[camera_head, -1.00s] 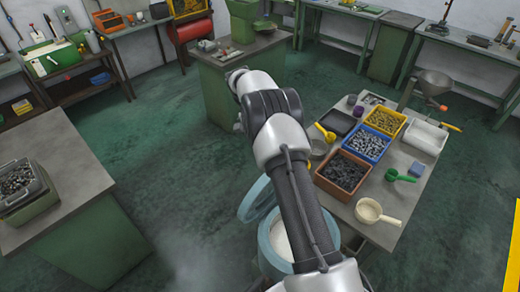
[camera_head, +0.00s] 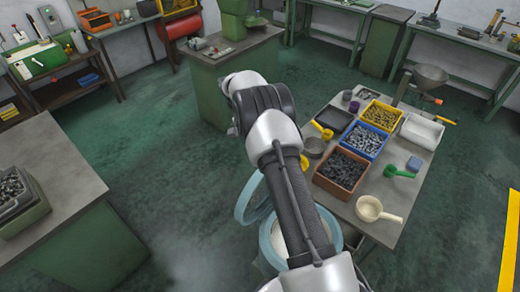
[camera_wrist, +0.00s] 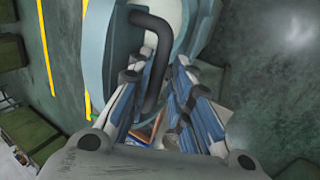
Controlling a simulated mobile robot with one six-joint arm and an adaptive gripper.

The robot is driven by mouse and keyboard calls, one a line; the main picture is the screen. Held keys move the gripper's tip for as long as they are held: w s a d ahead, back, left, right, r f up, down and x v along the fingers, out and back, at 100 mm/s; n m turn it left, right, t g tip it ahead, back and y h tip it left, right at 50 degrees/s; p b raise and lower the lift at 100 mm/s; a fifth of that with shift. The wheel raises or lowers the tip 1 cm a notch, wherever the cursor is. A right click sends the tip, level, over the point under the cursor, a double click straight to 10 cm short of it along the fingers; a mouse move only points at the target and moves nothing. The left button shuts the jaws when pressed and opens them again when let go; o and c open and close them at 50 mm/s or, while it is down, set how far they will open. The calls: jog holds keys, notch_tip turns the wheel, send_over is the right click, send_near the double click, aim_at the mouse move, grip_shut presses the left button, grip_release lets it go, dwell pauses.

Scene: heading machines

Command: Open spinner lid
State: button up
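The spinner is a pale blue round drum (camera_head: 268,246) with a whitish inside, at the bottom centre of the head view, partly hidden behind my arm. Its pale blue lid (camera_head: 243,210) stands tilted up at the drum's left, off the opening. In the wrist view the lid (camera_wrist: 112,45) fills the upper middle, with its black bar handle (camera_wrist: 164,50). My gripper (camera_wrist: 168,68) has its two fingers on either side of the handle's lower part. A gap shows between the handle and the right finger; firm contact is not visible. My arm hides the gripper in the head view.
A table at right holds bins of metal parts (camera_head: 341,170), a cream scoop (camera_head: 370,209) and a funnel (camera_head: 430,75), close to the drum. A grey-topped bench (camera_head: 60,165) stands at left. The green floor (camera_head: 175,160) between is clear.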

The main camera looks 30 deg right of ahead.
jog(key=shift+o, duration=0.6)
jog(key=shift+w+r, duration=0.1)
jog(key=shift+r, duration=0.05)
jog(key=shift+o, duration=0.3)
jog(key=shift+s+r, duration=0.25)
jog(key=shift+s, duration=0.05)
jog(key=shift+w, duration=0.2)
jog(key=v, duration=0.7)
jog(key=shift+r, duration=0.2)
jog(key=shift+a, duration=0.1)
